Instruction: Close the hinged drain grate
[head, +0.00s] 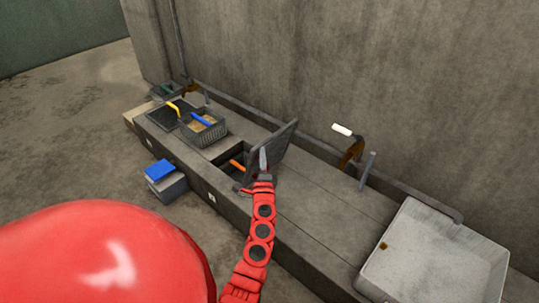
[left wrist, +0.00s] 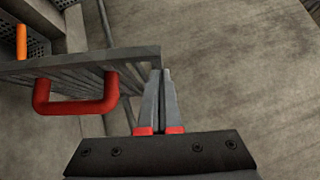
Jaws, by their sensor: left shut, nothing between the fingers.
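The hinged drain grate (head: 284,137) stands raised and tilted on the bench at the back side of a dark drain opening (head: 229,172). In the left wrist view the slatted grate (left wrist: 90,62) carries a red U-shaped handle (left wrist: 75,106). My left gripper (head: 263,153) is shut and empty, in front of the raised grate in the head view. In the left wrist view its fingertips (left wrist: 160,72) are at the grate's right end, right of the handle; I cannot tell whether they touch it. My right gripper is not in view.
An orange-handled item (head: 237,165) shows in the opening. A grey basket (head: 207,133) with a blue-handled tool stands left of it. A white basin (head: 435,262) is at the right end. A blue-topped box (head: 163,180) sits below the bench. The bench right of the grate is mostly clear.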

